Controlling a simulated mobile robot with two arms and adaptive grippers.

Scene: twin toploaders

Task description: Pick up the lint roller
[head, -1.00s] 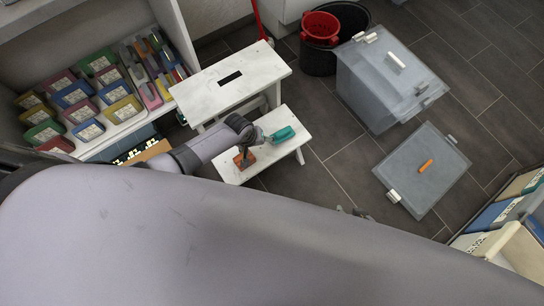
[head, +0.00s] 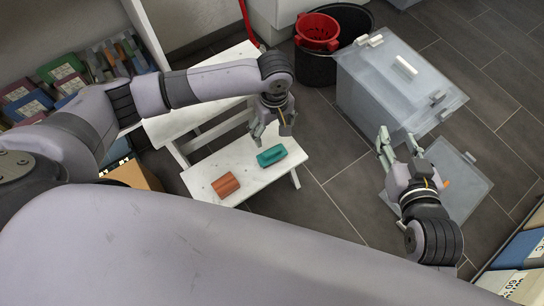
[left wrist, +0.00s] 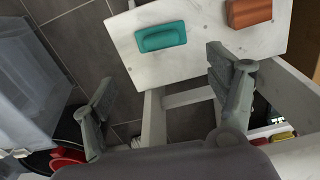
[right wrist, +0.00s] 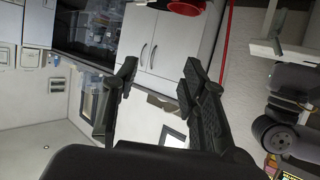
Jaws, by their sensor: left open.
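I cannot tell for sure which object is the lint roller. A teal piece with a raised grip (head: 270,157) and an orange-brown block (head: 225,185) lie apart on the lower step of a white step stool (head: 245,160). Both show in the left wrist view, the teal piece (left wrist: 160,37) and the block (left wrist: 249,12). My left gripper (head: 272,132) is open and empty, just above and behind the teal piece. A small white piece (head: 405,67) lies on the translucent box. My right gripper (head: 398,147) is open and empty in front of this box.
The translucent lidded box (head: 385,100) stands on the floor beside a black bucket (head: 315,68) with a red one (head: 317,32) in it. A flat lid (head: 458,172) lies under my right arm, an orange piece on it. Dark floor (head: 335,160) is clear between stool and box.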

